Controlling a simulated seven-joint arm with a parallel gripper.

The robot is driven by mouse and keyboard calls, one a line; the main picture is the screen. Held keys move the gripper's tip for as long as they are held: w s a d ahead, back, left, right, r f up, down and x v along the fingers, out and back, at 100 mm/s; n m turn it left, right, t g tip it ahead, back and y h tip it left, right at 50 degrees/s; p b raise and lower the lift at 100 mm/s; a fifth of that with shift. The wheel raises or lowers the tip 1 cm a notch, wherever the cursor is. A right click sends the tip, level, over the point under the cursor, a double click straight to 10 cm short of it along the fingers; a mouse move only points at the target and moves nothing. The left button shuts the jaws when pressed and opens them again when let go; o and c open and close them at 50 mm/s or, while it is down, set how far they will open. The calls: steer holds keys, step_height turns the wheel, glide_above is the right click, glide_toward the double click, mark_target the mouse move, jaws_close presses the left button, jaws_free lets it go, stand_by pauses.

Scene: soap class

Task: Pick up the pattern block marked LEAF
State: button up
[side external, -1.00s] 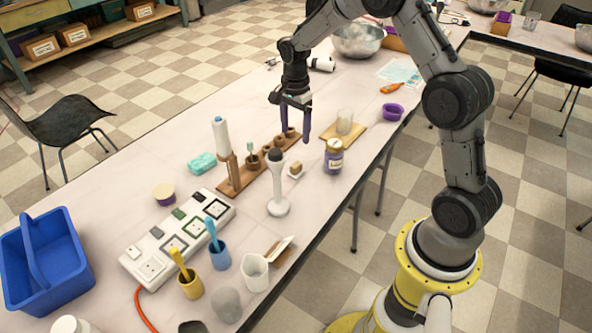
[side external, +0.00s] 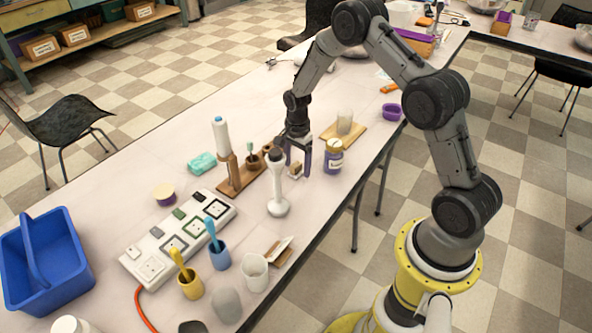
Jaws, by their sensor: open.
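No LEAF marking is readable at this size, so I cannot tell for certain which piece bears it. A small tan block (side external: 295,168) sits on a little white dish beside the wooden rack (side external: 229,186). My gripper (side external: 298,173) points down over this block with its two purple fingers apart. The block shows between the fingers in the picture. Nothing is visibly held. I cannot tell whether the fingers touch the block or the dish. My gripper and wrist hide the far end of the rack.
A white stand with a dark top (side external: 278,190) is close left of my gripper. A purple jar (side external: 333,157) is close right. A wooden board with a glass (side external: 345,121) lies behind. A white power strip (side external: 176,240) and cups crowd the front left.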

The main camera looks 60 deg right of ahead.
steer(key=shift+f, duration=0.1)
jaws_close()
stand_by(0.4)
